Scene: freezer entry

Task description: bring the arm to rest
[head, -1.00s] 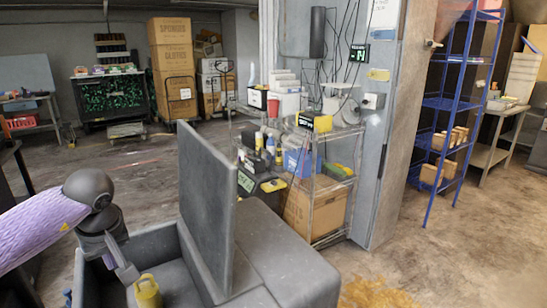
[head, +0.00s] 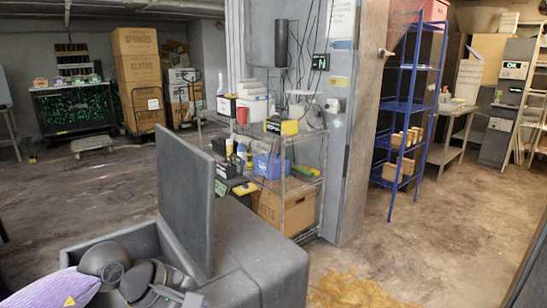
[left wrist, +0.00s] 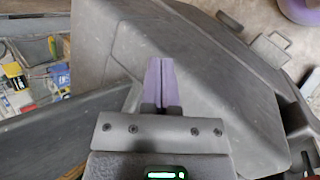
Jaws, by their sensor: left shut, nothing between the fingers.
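My left arm comes in from the lower left of the head view, in a purple sleeve with dark grey joints. My left gripper (left wrist: 160,78) is shut, its two purple fingers together with nothing between them. In the head view only its grey wrist part shows at the bottom edge, and the fingertips are cut off. In the wrist view the fingers are over a smooth grey body. My right gripper is in neither view.
A grey upright panel (head: 187,205) stands close beside my left arm. Beyond it are a wire shelf (head: 312,180) with bottles and boxes, a pillar (head: 352,150) and a blue rack (head: 411,105). Stacked cartons (head: 137,75) stand at the back left. Open floor (head: 440,240) lies at the right.

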